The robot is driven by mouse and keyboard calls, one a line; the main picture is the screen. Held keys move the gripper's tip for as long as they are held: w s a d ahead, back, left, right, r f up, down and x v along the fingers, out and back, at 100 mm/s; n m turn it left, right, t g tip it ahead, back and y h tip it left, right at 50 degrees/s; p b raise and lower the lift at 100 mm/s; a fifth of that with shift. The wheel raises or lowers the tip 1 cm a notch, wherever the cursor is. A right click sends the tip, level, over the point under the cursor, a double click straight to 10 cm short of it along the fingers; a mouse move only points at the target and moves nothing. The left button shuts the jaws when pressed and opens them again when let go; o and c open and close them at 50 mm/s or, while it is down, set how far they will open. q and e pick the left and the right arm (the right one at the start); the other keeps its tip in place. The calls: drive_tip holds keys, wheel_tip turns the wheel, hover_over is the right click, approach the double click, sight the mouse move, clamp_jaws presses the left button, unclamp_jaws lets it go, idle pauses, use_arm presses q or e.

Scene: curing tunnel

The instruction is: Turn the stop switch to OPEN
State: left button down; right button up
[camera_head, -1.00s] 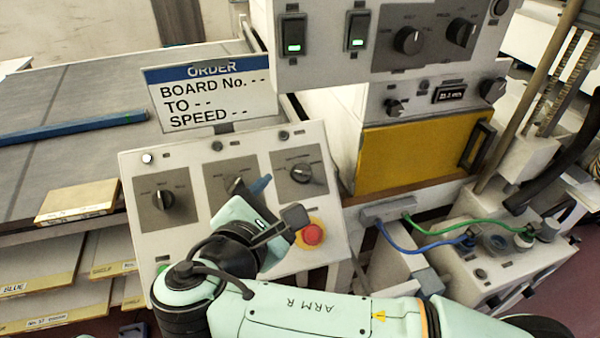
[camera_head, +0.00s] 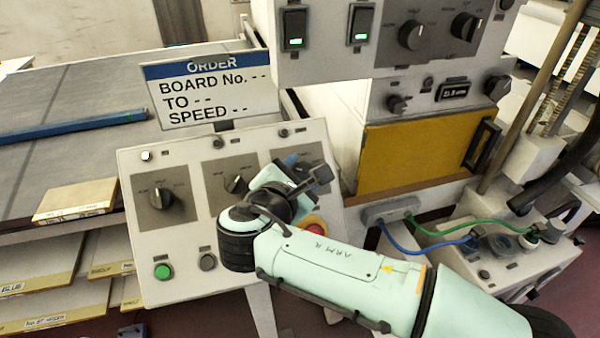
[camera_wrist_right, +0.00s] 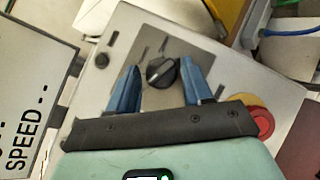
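The sloped control panel (camera_head: 190,240) carries three rotary switches: a left knob (camera_head: 161,198), a middle knob (camera_head: 236,184) and a right knob, all black on grey plates. Their labels are too small to read, so I cannot tell which is the stop switch. My right gripper (camera_head: 297,163) is over the right plate and hides its knob in the head view. In the right wrist view the right gripper (camera_wrist_right: 161,68) is open, its blue fingers on either side of the right knob (camera_wrist_right: 162,73). I cannot tell whether they touch it. My left gripper is not in view.
A red emergency button (camera_wrist_right: 260,122) with a yellow collar sits close beside the right gripper. A green button (camera_head: 162,271) and a grey button (camera_head: 208,262) are lower left. The order sign (camera_head: 210,88) stands behind the panel; a switch box (camera_head: 330,60) overhangs at upper right.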

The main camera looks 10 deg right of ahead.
drive_tip(key=c, duration=0.6)
drive_tip(key=shift+r+m+g+p, duration=0.25)
drive_tip(key=shift+m+g+p, duration=0.45)
drive_tip(key=shift+m+p, duration=0.5)
drive_tip(key=m+p, duration=0.1)
drive_tip(key=m+g+p, duration=0.1)
drive_tip(key=p, duration=0.1)
drive_tip(key=shift+w+r+g+h, duration=0.15)
drive_tip(key=shift+w+g+h, duration=0.05)
drive_tip(key=shift+g+h, duration=0.1)
drive_tip(key=m+g+p, duration=0.2)
drive_tip(key=m+p, duration=0.1)
drive_tip(key=p, duration=0.1)
drive_tip(key=shift+w+r, duration=0.1)
use_arm(q)
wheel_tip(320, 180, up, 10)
drive_tip(key=p, duration=0.1)
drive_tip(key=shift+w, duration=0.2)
use_arm(e)
drive_tip(key=shift+m+g, duration=0.6)
drive_tip(key=shift+m, duration=0.2)
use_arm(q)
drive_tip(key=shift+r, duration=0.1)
use_arm(e)
drive_tip(key=o, duration=1)
